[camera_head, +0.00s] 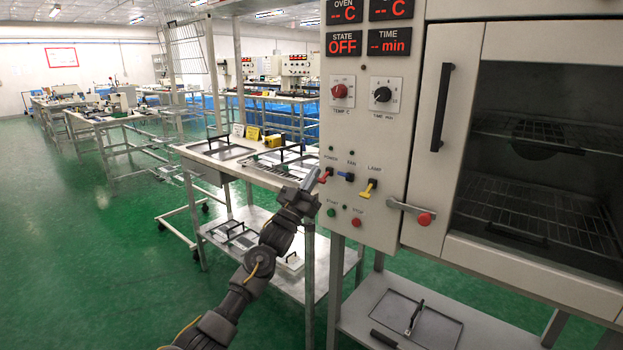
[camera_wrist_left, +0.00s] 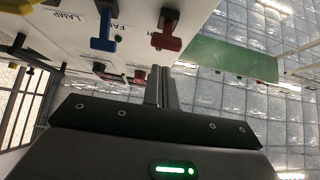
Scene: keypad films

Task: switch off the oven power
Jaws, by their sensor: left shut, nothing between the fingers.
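The oven's control panel (camera_head: 345,130) carries a red POWER switch (camera_head: 326,174), which also shows in the left wrist view (camera_wrist_left: 167,39). Beside it are the blue FAN switch (camera_head: 346,176) and the yellow LAMP switch (camera_head: 369,188). The STATE display (camera_head: 345,44) reads OFF in red. My left gripper (camera_head: 313,178) is shut and empty, with its tips right beside the red switch. In the left wrist view, the closed fingers (camera_wrist_left: 160,82) point toward the red lever. I cannot tell whether they touch it. My right gripper is not in view.
Red and black knobs sit above the switches. Green START (camera_head: 331,212) and red STOP (camera_head: 356,221) buttons sit below. The oven door (camera_head: 446,130), with a black handle, is closed at the right. A metal trolley (camera_head: 262,277) stands behind my left arm.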

